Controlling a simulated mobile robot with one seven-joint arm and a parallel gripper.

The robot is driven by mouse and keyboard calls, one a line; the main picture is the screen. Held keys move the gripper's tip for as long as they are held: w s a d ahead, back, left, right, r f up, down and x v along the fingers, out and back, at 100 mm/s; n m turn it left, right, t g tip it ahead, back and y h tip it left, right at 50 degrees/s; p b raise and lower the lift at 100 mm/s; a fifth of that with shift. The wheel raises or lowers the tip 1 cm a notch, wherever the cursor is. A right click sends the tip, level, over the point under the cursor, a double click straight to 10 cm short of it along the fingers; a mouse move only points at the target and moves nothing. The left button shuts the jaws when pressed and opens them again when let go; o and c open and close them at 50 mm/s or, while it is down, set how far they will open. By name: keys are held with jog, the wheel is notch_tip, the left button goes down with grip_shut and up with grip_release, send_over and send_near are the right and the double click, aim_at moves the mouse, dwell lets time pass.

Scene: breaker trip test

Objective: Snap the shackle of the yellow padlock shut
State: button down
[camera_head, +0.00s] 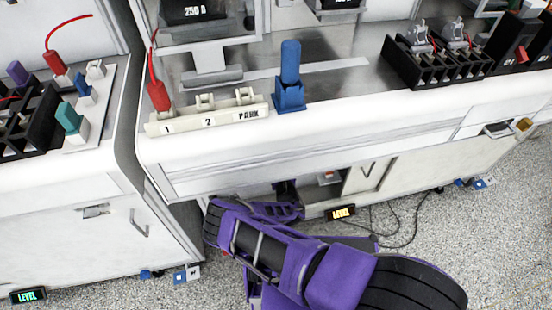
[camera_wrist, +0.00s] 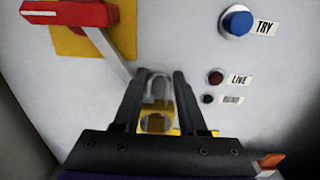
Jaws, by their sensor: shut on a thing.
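The yellow padlock (camera_wrist: 157,123) sits between the two dark fingers of my gripper (camera_wrist: 160,75) in the wrist view. Its grey shackle (camera_wrist: 158,82) points up, away from the yellow body. My gripper is shut on the padlock, with a finger on either side. I cannot tell whether the shackle is fully seated in the body. The lower part of the padlock is hidden by my gripper's base. In the head view my purple arm reaches in under the counter, and the padlock is hidden there.
A red-handled lever (camera_wrist: 65,12) on a yellow plate slopes down to beside the shackle. A blue TRY button (camera_wrist: 237,22), a red LIVE lamp (camera_wrist: 216,77) and a dark lamp (camera_wrist: 208,99) are on the right panel. The white counter edge (camera_head: 340,130) overhangs my arm.

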jog(key=shift+f, duration=0.95)
jog(key=shift+c, duration=2.2)
grip_release()
jog(key=shift+s+d, duration=0.1)
